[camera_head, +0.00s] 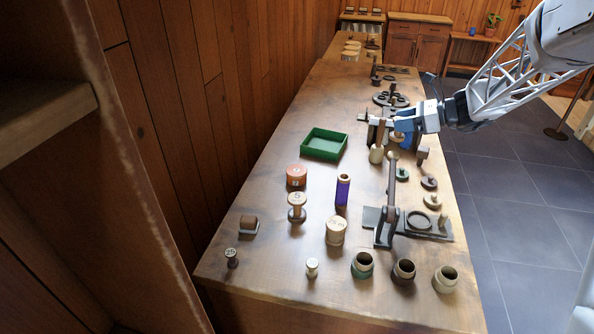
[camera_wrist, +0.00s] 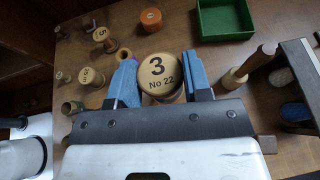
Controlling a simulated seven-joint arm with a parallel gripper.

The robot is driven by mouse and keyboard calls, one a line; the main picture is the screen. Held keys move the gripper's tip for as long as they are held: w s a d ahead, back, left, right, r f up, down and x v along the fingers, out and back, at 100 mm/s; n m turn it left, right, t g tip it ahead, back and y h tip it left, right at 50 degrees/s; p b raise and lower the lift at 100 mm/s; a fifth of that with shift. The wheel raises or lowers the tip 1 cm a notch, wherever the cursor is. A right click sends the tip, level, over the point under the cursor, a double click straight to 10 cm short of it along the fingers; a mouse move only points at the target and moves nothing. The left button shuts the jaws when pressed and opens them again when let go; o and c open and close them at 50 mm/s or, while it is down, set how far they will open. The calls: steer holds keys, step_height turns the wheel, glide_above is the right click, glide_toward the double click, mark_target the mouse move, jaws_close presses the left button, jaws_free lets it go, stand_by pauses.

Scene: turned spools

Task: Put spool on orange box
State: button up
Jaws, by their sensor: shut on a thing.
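The spool (camera_wrist: 157,74), pale with a round end marked "3 No 22", is between the blue fingers of my gripper (camera_wrist: 156,82) in the wrist view. My gripper (camera_head: 403,128) is shut on it over the right side of the bench in the head view, where the fingers mostly hide the spool. The orange box (camera_head: 297,174) is low and round with a pale marking on top. It stands on the bench's left side, left of and nearer than my gripper. It also shows at the top of the wrist view (camera_wrist: 151,18), apart from the spool.
A green tray (camera_head: 324,144) lies behind the orange box. A spool marked 5 (camera_head: 297,206) stands just in front of it. A purple-wound spool (camera_head: 343,190) stands to its right. A metal stand with an upright lever (camera_head: 388,205) and several small pots are nearer the front right.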

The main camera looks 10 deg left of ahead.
steer(key=s+a, duration=0.8)
steer(key=a, duration=0.3)
steer(key=s+a, duration=0.8)
steer(key=a, duration=0.3)
step_height(320, 180, down, 11)
steer(key=shift+w+a+r+m+t, duration=0.2)
steer(key=shift+m+t, duration=0.1)
steer(key=shift+t, duration=0.1)
steer(key=shift+w, duration=0.1)
glide_above(298, 171)
steer(key=shift+w+f, duration=0.15)
steer(key=shift+f, duration=0.6)
steer(key=shift+f, duration=1.75)
steer(key=shift+f, duration=0.15)
